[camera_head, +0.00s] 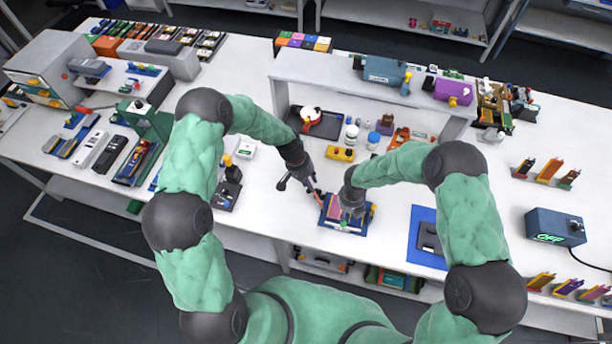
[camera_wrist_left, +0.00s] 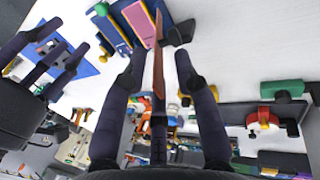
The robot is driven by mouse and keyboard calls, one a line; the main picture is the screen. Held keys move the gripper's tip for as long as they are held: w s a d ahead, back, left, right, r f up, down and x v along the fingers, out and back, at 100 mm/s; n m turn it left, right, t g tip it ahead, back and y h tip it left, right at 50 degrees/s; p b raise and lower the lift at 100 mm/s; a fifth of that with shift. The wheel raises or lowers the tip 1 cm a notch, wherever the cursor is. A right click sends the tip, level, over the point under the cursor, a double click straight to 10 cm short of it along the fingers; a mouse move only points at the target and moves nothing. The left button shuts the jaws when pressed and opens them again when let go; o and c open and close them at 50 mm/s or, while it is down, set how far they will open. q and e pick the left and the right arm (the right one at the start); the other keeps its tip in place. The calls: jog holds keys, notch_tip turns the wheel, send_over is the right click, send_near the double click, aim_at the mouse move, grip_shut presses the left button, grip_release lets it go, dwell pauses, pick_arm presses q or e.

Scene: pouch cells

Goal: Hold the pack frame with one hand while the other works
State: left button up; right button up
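The pack frame (camera_head: 331,220), a blue tray holding a pink cell (camera_head: 334,208), lies near the bench's front edge. In the left wrist view the frame (camera_wrist_left: 113,32) and pink cell (camera_wrist_left: 139,22) show at the top. My left gripper (camera_head: 298,184) is at the frame's upper left, its fingers spread. A thin copper-red strip (camera_wrist_left: 158,55) shows between its fingers, with gaps on both sides; I cannot tell if it touches them. My right gripper (camera_head: 351,203) hangs over the frame's right part and hides it there. Its fingers (camera_wrist_left: 62,45) look apart in the left wrist view; contact is unclear.
A blue mat (camera_head: 415,222) with a dark block lies right of the frame. Behind are a black tray (camera_head: 325,131), a yellow block (camera_head: 341,154) and small jars under a raised shelf (camera_head: 300,65). A blue box (camera_head: 555,227) stands at right.

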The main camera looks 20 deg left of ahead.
pick_arm(q)
jog(key=shift+d+f, duration=0.15)
jog(key=shift+f, duration=0.25)
grip_shut()
dwell(0.5)
pick_arm(e)
jog(key=shift+s+d, duration=0.1)
jog(key=shift+s, duration=0.05)
grip_shut()
pick_arm(q)
jog(key=shift+s, duration=0.1)
pick_arm(e)
jog(key=shift+s+d+f+m+g, duration=0.1)
jog(key=shift+s+f+m+g, duration=0.2)
jog(key=shift+f, duration=1.3)
jog(key=shift+s+d+f+m+g, duration=0.1)
jog(key=shift+s+f+m+g, duration=0.25)
jog(key=shift+f, duration=1.3)
jog(key=shift+s+f+m+g, duration=0.15)
jog(key=shift+s+f+g, duration=0.25)
jog(key=shift+f, duration=1.2)
